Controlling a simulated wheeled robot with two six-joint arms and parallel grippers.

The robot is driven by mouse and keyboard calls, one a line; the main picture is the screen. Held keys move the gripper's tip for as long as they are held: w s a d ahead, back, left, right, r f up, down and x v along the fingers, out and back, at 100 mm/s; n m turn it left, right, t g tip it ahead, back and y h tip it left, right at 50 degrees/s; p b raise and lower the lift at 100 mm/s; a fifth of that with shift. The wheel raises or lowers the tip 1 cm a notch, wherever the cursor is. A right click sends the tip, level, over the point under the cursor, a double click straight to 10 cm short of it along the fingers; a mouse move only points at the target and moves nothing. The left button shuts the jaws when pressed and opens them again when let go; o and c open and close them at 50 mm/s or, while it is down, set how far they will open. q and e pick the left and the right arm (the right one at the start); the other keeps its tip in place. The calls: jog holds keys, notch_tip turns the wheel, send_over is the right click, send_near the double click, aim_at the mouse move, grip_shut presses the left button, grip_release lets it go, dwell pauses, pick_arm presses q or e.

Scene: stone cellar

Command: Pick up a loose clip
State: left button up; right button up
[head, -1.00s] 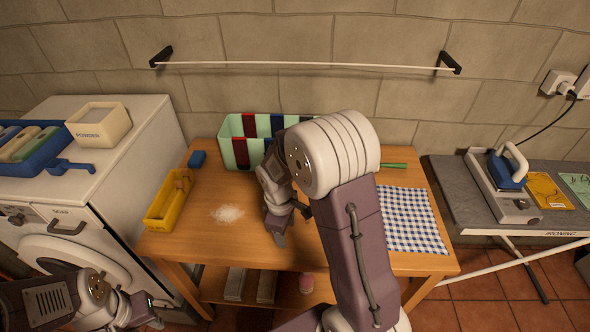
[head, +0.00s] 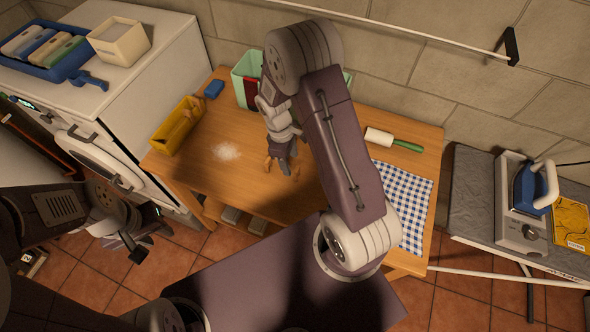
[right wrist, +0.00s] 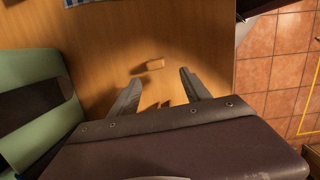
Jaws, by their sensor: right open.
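A small wooden clip (right wrist: 154,64) lies loose on the wooden table, just beyond and between my right gripper's fingertips in the right wrist view. My right gripper (right wrist: 159,84) is open and its fingers hold nothing; in the head view it (head: 282,168) points down low over the table's middle. Small tan bits show beside its fingers there, too small to tell apart. A yellow bin (head: 177,126) stands at the table's left end; its contents are mostly in shadow. My left gripper (head: 140,245) hangs off the table's front left; its jaws are unclear.
A blue block (head: 214,89), white powder (head: 226,151), a green-handled roller (head: 393,140) and a checked cloth (head: 404,200) lie on the table (head: 200,175). An iron (head: 535,186) stands on the right.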

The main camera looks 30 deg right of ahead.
aim_at(296, 172)
jog(key=f, duration=0.1)
jog(key=d+f, duration=0.1)
jog(key=shift+s+d+f, duration=0.2)
jog(key=shift+d+f, duration=0.1)
jog(key=shift+f, duration=0.1)
jog(key=f, duration=0.2)
jog(key=s+f+p, duration=0.1)
jog(key=f, duration=0.1)
jog(key=shift+f, duration=0.2)
jog(key=shift+w+d+f, duration=0.1)
jog(key=shift+d+f, duration=0.15)
jog(key=shift+f, duration=0.1)
jog(key=shift+a+r, duration=0.1)
grip_shut()
